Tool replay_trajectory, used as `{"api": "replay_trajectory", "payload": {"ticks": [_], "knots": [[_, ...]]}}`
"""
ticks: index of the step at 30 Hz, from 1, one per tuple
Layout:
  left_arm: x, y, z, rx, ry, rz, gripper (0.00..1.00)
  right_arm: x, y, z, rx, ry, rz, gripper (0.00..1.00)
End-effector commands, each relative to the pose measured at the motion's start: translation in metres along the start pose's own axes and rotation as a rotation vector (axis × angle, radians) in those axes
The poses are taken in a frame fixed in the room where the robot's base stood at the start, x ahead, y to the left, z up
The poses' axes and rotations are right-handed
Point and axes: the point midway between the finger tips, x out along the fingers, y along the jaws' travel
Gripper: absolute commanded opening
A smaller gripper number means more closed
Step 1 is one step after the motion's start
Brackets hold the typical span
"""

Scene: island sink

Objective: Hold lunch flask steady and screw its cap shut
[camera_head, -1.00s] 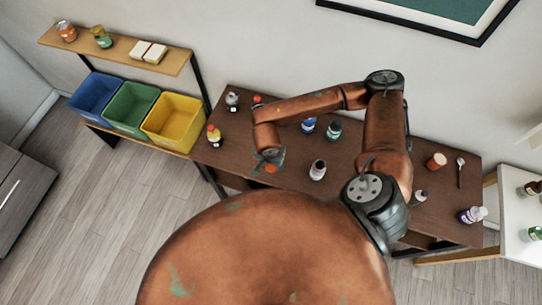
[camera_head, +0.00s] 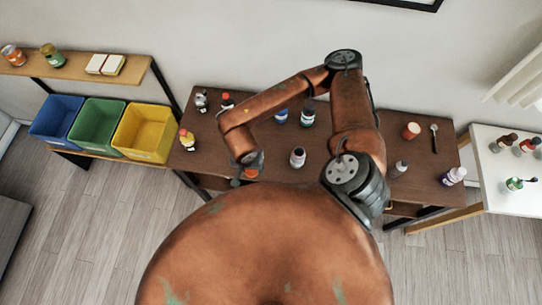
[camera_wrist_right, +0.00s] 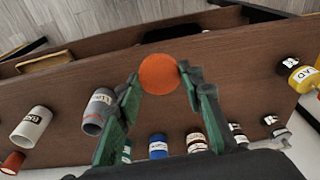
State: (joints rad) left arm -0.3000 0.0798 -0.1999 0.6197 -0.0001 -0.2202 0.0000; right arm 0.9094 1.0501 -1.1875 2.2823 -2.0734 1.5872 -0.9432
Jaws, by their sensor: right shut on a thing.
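An orange round cap-like disc (camera_wrist_right: 158,74) sits between the fingertips of my right gripper (camera_wrist_right: 160,80) in the right wrist view. The fingers are closed on its sides. In the head view the orange disc (camera_head: 251,173) shows just below my right gripper (camera_head: 246,164), near the table's front edge. Whether it sits on a flask or is loose cannot be told; nothing beneath it shows. My left gripper is not in view.
Colored bins (camera_head: 143,133) stand left.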

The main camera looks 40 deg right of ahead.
Motion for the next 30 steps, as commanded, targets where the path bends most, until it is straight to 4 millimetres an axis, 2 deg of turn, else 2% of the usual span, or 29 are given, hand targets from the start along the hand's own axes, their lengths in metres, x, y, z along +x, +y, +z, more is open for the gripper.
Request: {"api": "replay_trajectory", "payload": {"ticks": [5, 9, 15, 21, 28, 30], "knots": [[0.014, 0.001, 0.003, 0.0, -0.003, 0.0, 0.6, -0.011, -0.023, -0.028, -0.221, -0.002, -0.027, 0.26], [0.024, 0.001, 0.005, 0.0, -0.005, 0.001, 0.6, -0.027, -0.041, -0.051, -0.441, -0.005, -0.057, 0.26], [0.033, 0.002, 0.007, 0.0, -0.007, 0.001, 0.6, -0.05, -0.058, -0.074, -0.687, -0.002, -0.103, 0.26], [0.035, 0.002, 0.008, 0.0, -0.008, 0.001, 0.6, -0.061, -0.064, -0.083, -0.786, 0.002, -0.121, 0.26], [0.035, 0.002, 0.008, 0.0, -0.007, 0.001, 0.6, -0.062, -0.064, -0.083, -0.792, 0.003, -0.122, 0.26], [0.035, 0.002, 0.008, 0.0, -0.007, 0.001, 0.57, -0.061, -0.064, -0.083, -0.792, 0.003, -0.122, 0.26]]}}
